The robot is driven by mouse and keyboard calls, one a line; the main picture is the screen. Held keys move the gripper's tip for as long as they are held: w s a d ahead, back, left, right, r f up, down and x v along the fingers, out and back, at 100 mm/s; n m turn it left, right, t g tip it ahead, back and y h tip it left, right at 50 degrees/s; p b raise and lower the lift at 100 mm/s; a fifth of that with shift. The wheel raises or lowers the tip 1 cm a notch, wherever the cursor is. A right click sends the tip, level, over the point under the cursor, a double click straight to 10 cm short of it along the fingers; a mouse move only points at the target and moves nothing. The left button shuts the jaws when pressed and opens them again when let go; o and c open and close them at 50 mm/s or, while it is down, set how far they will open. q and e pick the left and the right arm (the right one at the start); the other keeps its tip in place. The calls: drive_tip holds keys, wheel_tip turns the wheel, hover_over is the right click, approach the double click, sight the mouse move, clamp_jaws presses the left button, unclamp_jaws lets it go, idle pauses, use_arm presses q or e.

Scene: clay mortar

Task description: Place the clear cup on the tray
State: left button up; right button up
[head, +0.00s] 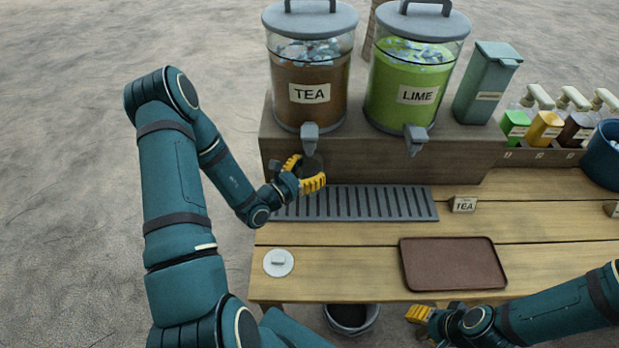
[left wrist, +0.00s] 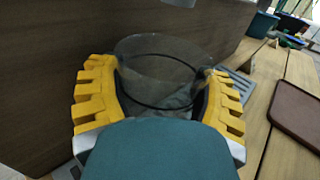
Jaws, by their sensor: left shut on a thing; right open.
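The clear cup (left wrist: 160,72) is between the yellow fingers of my left gripper (left wrist: 160,98) in the left wrist view. It looks empty and upright. In the head view my left gripper (head: 304,174) is shut on the cup, below the spout of the tea dispenser (head: 310,85) and over the left end of the drip grate; the cup is mostly hidden there. The brown tray (head: 453,263) lies empty at the table's front right, and its edge shows in the left wrist view (left wrist: 298,112). My right gripper (head: 420,314) is open and empty, at the table's front edge below the tray.
The slotted drip grate (head: 370,204) lies before the wooden riser. A lime dispenser (head: 412,80) and a grey-green container (head: 487,82) stand on the riser. A TEA sign (head: 464,204) stands behind the tray. A white lid (head: 278,262) lies front left. Pump bottles (head: 545,125) stand at right.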

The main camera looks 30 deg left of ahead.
use_arm(q)
drive_tip(key=shift+f+b, duration=0.4)
drive_tip(key=shift+f, duration=1.35)
drive_tip(key=shift+f, duration=0.15)
drive_tip(key=o, duration=1.2)
